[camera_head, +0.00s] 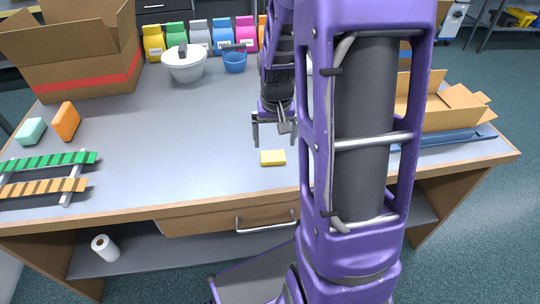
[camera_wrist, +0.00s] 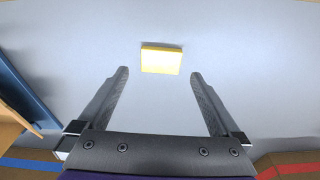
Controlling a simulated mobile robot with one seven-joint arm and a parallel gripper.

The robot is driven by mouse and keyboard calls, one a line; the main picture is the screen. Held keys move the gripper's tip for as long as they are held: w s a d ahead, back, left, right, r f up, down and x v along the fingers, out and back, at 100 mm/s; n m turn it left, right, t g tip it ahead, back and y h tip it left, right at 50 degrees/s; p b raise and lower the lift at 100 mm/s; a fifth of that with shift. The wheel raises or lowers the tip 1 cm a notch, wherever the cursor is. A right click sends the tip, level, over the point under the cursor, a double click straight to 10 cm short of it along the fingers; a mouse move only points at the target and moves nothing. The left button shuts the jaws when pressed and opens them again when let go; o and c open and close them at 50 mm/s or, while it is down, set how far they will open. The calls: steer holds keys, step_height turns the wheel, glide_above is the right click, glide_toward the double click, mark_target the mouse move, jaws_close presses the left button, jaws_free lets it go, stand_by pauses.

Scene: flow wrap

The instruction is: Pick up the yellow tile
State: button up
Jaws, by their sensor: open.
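The yellow tile (camera_head: 272,157) is a small flat block lying alone on the grey tabletop near its front edge. It also shows in the wrist view (camera_wrist: 161,59), just beyond the gap between the fingertips. My gripper (camera_head: 273,143) is open and empty, with its fingers pointing down above the table close to the tile. In the wrist view the two fingers (camera_wrist: 160,75) are spread wider than the tile, with nothing between them. Part of my arm covers the table right of the tile in the head view.
A cardboard box (camera_head: 75,50) stands at the back left. Several coloured bags line the back behind a white pot (camera_head: 184,65) and a blue bowl (camera_head: 235,63). Green and orange blocks and striped strips (camera_head: 45,161) lie left. An open carton (camera_head: 440,105) is right. Table around the tile is clear.

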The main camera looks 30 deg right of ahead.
mark_target(273, 156)
steer(key=f, duration=0.2)
steer(key=w+f, duration=0.1)
steer(key=f, duration=0.1)
steer(key=f+b, duration=0.1)
steer(key=f, duration=0.2)
steer(key=shift+w+d, duration=0.2)
steer(key=shift+w, duration=0.15)
steer(key=shift+c, duration=0.3)
steer(key=c, duration=1)
